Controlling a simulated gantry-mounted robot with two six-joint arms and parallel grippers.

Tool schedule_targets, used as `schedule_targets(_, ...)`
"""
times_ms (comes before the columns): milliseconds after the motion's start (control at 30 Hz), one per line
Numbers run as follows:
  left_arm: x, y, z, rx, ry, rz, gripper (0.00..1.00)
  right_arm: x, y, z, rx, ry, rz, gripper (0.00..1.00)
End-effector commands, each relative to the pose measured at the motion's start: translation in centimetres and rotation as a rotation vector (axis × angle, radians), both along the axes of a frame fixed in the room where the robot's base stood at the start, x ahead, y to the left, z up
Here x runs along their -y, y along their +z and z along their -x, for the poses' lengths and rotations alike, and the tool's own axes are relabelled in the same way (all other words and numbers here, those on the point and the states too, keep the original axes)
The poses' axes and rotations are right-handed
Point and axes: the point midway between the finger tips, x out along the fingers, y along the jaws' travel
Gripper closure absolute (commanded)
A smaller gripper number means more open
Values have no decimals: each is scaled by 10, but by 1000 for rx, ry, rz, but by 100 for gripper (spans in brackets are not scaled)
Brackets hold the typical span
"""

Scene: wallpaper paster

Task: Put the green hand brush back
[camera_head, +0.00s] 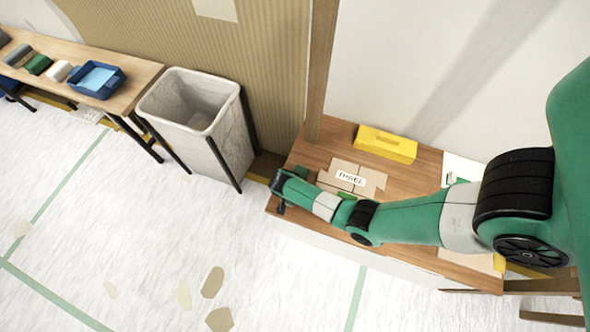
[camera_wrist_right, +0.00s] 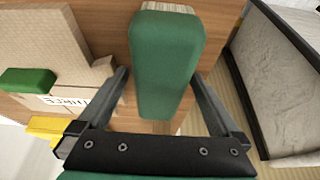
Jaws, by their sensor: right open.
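The green hand brush (camera_wrist_right: 163,62) lies in the middle of the right wrist view, with pale bristles showing at its far end. My right gripper (camera_wrist_right: 160,74) is open, with one finger on each side of the green body; I cannot tell whether either finger touches it. My left gripper is not in view.
Near the gripper are cardboard pieces with a "THREE" label (camera_head: 350,178) and a smaller green block (camera_wrist_right: 28,79). A yellow box (camera_head: 386,144) is behind. A bin (camera_head: 196,105) stands left, then a table with a blue tray (camera_head: 97,79) and several small blocks.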

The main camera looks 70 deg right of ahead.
Motion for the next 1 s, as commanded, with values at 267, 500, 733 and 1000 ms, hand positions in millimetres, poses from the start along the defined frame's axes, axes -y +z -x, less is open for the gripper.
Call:
schedule_targets(267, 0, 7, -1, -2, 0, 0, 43, -5, 21, -1, 1, 2, 0, 0)
schedule_targets(500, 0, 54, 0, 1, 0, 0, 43, -34, 76, -9, 1, 4, 1, 0)
schedule_targets(733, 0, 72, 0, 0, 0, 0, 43, -49, 104, -10, 0, 1, 1, 0)
schedule_targets(1000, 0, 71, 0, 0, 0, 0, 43, -50, 104, -10, -1, 0, 0, 0)
